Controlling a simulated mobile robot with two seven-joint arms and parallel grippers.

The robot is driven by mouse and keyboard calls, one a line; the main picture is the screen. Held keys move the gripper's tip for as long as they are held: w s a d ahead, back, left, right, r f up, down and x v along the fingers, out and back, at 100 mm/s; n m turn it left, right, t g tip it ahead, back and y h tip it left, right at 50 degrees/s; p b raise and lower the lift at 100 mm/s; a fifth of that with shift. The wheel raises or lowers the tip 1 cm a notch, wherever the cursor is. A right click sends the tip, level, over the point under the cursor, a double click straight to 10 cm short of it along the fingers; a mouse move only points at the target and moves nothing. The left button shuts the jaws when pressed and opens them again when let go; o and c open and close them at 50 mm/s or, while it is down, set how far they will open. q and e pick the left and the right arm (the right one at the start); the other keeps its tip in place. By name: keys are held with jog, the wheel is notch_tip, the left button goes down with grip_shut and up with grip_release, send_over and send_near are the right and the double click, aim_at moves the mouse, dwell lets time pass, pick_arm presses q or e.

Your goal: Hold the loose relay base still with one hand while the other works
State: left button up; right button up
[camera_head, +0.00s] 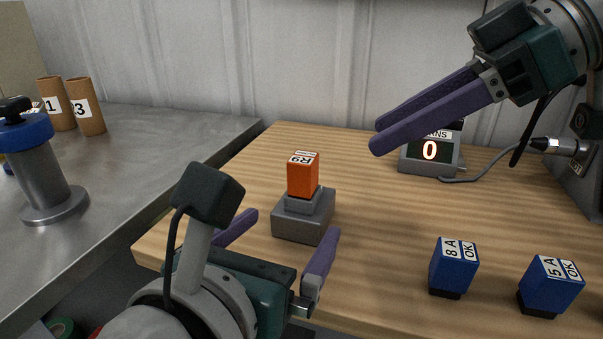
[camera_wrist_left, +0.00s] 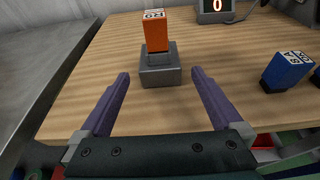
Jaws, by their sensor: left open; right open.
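The grey relay base (camera_head: 303,221) stands on the wooden table with an orange relay (camera_head: 303,175) marked R9 upright in its top. The base (camera_wrist_left: 160,77) and the orange relay (camera_wrist_left: 156,34) also show in the left wrist view, ahead of the fingers. My left gripper (camera_head: 287,235) is open at the near side of the base, its fingers spread to either side and apart from it. My right gripper (camera_head: 375,136) is open and empty, raised above the table at the upper right, in front of the counter box. A blue relay (camera_head: 454,267) marked 8A and another blue relay (camera_head: 550,286) marked 5A stand at the front right.
A grey counter box (camera_head: 432,154) reading 0 stands at the back, with a cable running right. On the grey bench at left are a metal post (camera_head: 44,183) with a blue collar and two brown tubes (camera_head: 84,106). Table around the base is clear.

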aim_at(315, 162)
pick_arm(q)
jog(key=x, duration=0.7)
jog(key=shift+w, duration=0.2)
jog(key=c, duration=1.5)
jog(key=shift+c, duration=0.3)
pick_arm(e)
jog(key=shift+o, duration=1.2)
jog(key=shift+a+r, duration=0.15)
jog(key=shift+a, duration=0.05)
jog(key=shift+o, duration=0.3)
jog(key=shift+w+a+r+h, duration=0.2)
jog(key=shift+a+r+h, duration=0.05)
jog(key=shift+a+h, duration=0.15)
jog(key=shift+g+h, duration=0.4)
jog(key=shift+h, duration=0.3)
jog(key=shift+w+a+r+x, duration=0.1)
jog(key=shift+a+x, duration=0.05)
jog(key=shift+x, duration=1.4)
jog(key=shift+w+a+r+x, duration=0.1)
jog(key=shift+r+x, duration=0.05)
jog(key=shift+x, duration=1.4)
jog(key=shift+a+r+x, duration=0.1)
jog(key=shift+a+x, duration=0.05)
jog(key=shift+x, duration=1.4)
jog(key=shift+c, duration=0.3)
